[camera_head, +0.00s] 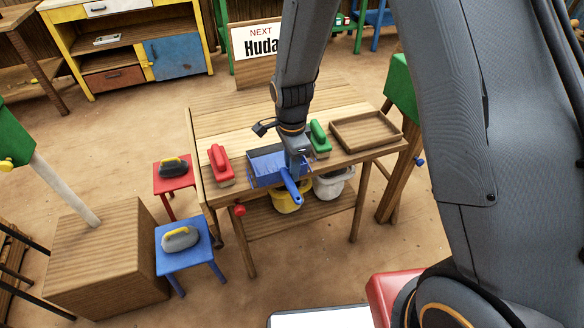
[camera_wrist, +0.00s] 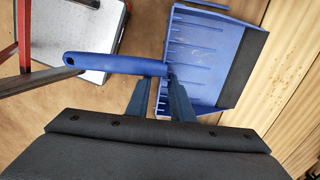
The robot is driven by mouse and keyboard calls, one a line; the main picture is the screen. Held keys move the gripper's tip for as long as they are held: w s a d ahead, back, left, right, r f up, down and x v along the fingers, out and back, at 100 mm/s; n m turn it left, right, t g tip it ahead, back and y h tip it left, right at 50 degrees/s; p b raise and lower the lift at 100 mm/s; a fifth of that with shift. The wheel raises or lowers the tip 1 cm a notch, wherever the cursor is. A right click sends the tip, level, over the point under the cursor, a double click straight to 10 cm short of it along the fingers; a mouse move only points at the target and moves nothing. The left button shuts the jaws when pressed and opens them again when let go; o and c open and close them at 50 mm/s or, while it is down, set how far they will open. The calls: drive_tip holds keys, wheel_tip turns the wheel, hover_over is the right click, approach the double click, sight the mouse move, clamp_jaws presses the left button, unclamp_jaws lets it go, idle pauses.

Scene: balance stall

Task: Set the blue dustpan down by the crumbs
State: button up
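The blue dustpan (camera_head: 266,168) is at the front edge of the wooden table (camera_head: 225,122), its handle pointing toward me. My gripper (camera_head: 297,165) is shut on the handle near the pan; the wrist view shows both fingers (camera_wrist: 158,80) at the root of the handle (camera_wrist: 110,64). In that view the pan (camera_wrist: 205,55) looks empty, with its dark lip toward the planks. I cannot tell whether it touches the tabletop. Small brown crumbs (camera_wrist: 288,78) lie on the planks beyond the lip. I cannot make them out in the head view.
A red brush (camera_head: 220,163) and a green brush (camera_head: 319,138) flank the dustpan. A wooden tray (camera_head: 366,130) sits at the table's right. A yellow bucket (camera_head: 287,198) and a white bucket (camera_head: 332,185) are below. Red (camera_head: 173,184) and blue (camera_head: 186,259) stools stand left.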

wheel_tip(320, 180, up, 12)
drive_tip(key=b, duration=0.1)
drive_tip(key=s+d+r+n, duration=0.2)
drive_tip(key=s+d+n, duration=1.2)
drive_tip(key=s+d, duration=0.1)
drive_tip(key=shift+n, duration=0.4)
